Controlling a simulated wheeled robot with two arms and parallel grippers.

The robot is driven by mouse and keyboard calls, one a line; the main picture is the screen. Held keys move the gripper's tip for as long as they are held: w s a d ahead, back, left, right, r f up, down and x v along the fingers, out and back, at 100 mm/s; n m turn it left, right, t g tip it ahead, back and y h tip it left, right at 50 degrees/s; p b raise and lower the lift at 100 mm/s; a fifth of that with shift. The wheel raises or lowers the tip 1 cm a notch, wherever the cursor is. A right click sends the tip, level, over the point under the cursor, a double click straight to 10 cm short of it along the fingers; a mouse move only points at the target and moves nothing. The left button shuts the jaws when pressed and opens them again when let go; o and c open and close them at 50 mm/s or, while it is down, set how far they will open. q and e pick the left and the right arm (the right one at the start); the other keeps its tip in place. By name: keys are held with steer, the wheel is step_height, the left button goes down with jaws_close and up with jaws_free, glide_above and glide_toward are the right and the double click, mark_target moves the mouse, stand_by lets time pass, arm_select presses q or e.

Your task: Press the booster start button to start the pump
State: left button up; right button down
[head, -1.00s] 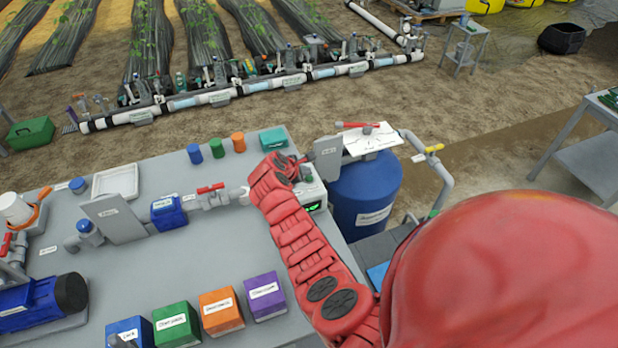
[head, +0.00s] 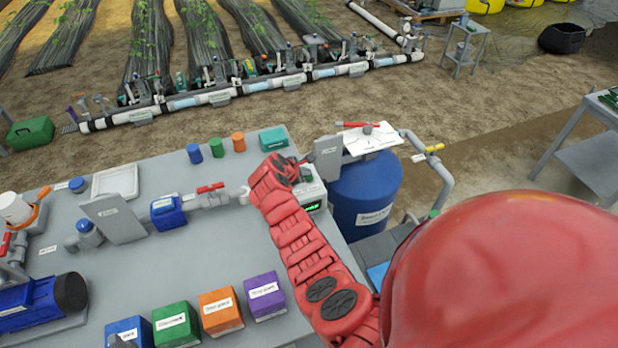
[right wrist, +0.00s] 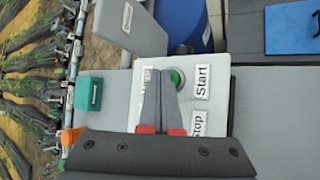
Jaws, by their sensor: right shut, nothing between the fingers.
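The control box (right wrist: 215,85) is pale, with labels "Start" and "Stop". It stands at the right edge of the grey bench in the head view (head: 313,190), mostly covered by my right arm, with a green-lit display (head: 314,206). The round green start button (right wrist: 177,77) sits beside the "Start" label. My right gripper (right wrist: 158,72) is shut and empty, its fingertips just beside the green button. I cannot tell whether they touch it. The fingers hide the area beside the "Stop" label. In the head view the right gripper (head: 292,162) is over the box. My left gripper is not seen.
A blue barrel (head: 362,195) stands just right of the bench. Pipework with a red-handled valve (head: 210,188) runs toward the control box. Coloured boxes, one purple (head: 265,297), line the front edge. A teal box (head: 273,139) sits behind. The bench middle (head: 200,255) is clear.

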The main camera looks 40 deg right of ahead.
mark_target(306, 179)
steer(key=shift+f, duration=0.4)
stand_by(0.8)
steer(key=shift+r, duration=0.1)
steer(key=shift+r+p, duration=0.6)
steer(key=shift+r, duration=0.1)
steer(key=shift+r, duration=0.1)
step_height(306, 179, up, 5)
steer(key=p, duration=0.4)
stand_by(0.7)
